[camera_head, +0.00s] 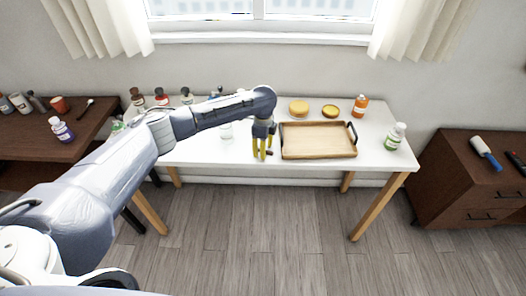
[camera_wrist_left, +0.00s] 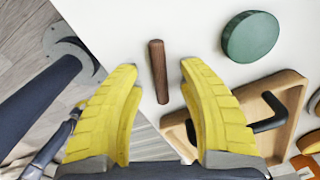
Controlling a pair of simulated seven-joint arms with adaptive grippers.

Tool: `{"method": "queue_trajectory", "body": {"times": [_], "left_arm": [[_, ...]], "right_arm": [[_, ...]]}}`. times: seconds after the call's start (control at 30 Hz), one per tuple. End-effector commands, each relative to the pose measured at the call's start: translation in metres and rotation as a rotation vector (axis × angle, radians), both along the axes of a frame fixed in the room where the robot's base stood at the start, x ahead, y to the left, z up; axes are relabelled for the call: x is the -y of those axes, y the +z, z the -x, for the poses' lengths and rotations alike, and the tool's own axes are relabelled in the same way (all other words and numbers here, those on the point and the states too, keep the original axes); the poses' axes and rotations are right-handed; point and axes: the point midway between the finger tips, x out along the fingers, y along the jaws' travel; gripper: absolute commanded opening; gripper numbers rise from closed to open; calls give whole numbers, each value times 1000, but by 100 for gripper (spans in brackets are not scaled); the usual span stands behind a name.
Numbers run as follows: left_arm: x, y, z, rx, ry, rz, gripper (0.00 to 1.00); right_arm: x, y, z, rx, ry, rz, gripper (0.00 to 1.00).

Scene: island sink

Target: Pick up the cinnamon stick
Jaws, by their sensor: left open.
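The cinnamon stick (camera_wrist_left: 158,72) is a short dark brown rod on the white table. In the left wrist view it appears between the two yellow fingertips, lying lengthwise, with clear space on both sides. I cannot make it out surely in the head view, where my gripper covers that spot. My left gripper (camera_head: 262,154) is open and empty, pointing down over the front of the table, just left of the wooden tray. Its yellow fingers also show in the left wrist view (camera_wrist_left: 160,68). I cannot tell how high they are above the stick. My right gripper is in neither view.
The wooden tray (camera_head: 318,142) with dark handles is close right of my gripper. A green round object (camera_wrist_left: 251,37) lies near the stick. A white-capped bottle (camera_head: 395,137), an orange bottle (camera_head: 360,105) and yellow round items (camera_head: 299,107) stand farther right and back.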

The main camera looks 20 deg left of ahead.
Motion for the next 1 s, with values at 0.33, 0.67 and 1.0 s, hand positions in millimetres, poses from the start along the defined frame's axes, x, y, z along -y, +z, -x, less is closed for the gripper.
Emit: {"method": "queue_trajectory", "body": {"times": [0.33, 0.67, 1.0], "left_arm": [[0, -4, 0, 1, 0, -1, 41], [0, -3, 0, 1, 0, 0, 3], [0, -3, 0, 1, 0, 0, 0]], "right_arm": [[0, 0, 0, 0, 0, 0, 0], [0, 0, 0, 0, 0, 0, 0], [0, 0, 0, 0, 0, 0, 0]]}}
